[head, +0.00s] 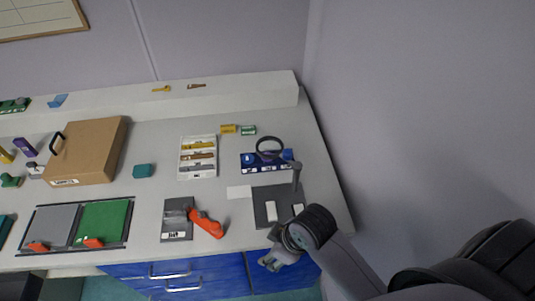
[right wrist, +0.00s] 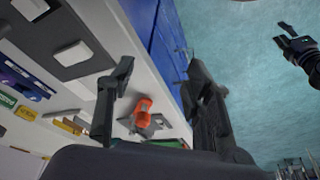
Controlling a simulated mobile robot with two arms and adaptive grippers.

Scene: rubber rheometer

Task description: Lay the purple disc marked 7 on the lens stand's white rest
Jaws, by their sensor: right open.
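The lens stand has a dark grey base (head: 262,193) at the right of the bench, with a post and a dark ring lens (head: 268,146) above. A white rest (head: 271,211) on the base looks bare; it also shows in the right wrist view (right wrist: 72,54). A second pale patch lies beside it. I cannot make out a purple disc marked 7 in either view. My right gripper (head: 272,262) is open and empty at the bench's front edge, nearer than the stand. Another dark gripper (right wrist: 298,42), apparently my left, shows over the floor; its jaws are unclear.
A brown case (head: 90,150) stands farther left. A wall closes the right side.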

